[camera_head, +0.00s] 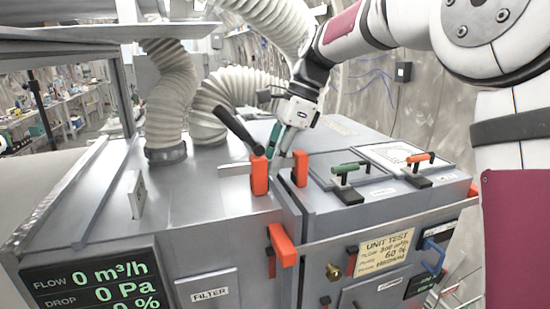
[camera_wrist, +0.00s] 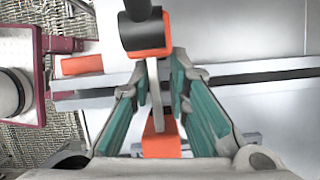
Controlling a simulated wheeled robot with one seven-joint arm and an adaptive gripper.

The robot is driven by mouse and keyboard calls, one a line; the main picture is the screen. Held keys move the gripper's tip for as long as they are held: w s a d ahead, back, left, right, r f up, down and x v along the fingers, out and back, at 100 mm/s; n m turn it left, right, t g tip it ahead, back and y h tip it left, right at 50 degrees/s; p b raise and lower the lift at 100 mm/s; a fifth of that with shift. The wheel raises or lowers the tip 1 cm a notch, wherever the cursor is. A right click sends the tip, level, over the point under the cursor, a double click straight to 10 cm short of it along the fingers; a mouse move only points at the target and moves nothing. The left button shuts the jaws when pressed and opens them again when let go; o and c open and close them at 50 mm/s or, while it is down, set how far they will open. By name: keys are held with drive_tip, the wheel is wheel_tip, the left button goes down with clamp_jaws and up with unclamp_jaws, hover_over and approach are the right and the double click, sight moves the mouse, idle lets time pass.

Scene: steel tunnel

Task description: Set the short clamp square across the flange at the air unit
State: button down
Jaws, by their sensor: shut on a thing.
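The short clamp has one orange jaw (camera_head: 259,175) with a black handle (camera_head: 238,131) left of the seam, and another orange jaw (camera_head: 300,168) on the right. In the wrist view its grey bar (camera_wrist: 153,85) runs between my gripper's teal fingers (camera_wrist: 160,88), which are shut on it. The bar lies nearly at right angles to the grey flange (camera_wrist: 240,70). In the head view my gripper (camera_head: 279,146) is above the air unit's top (camera_head: 215,200). I cannot tell whether the jaws touch the flange; the fingers partly hide it.
A second orange clamp end (camera_head: 283,245) sits at the unit's front edge along the seam. White corrugated hoses (camera_head: 172,95) rise behind. Green (camera_head: 345,168) and orange (camera_head: 420,157) handles stand on the right top. The left top is mostly clear.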

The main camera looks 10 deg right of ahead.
drive_tip(key=c, duration=1.4)
unclamp_jaws()
drive_tip(key=shift+c, duration=0.2)
drive_tip(key=v, duration=1.1)
drive_tip(key=shift+d+r, duration=0.15)
drive_tip(key=shift+r, duration=0.1)
drive_tip(key=s+d+f+n+t+h+b, duration=0.2)
drive_tip(key=s+d+f+n+t+b, duration=0.1)
drive_tip(key=s+f+n, duration=0.5)
drive_tip(key=s+d+f+n+t+h+b, duration=0.2)
drive_tip(key=s+d+f+n, duration=0.3)
drive_tip(key=s+f+n, duration=0.4)
drive_tip(key=s+f+t+b, duration=0.1)
drive_tip(key=s+f, duration=0.1)
drive_tip(key=s, duration=0.2)
drive_tip(key=shift+f, duration=0.35)
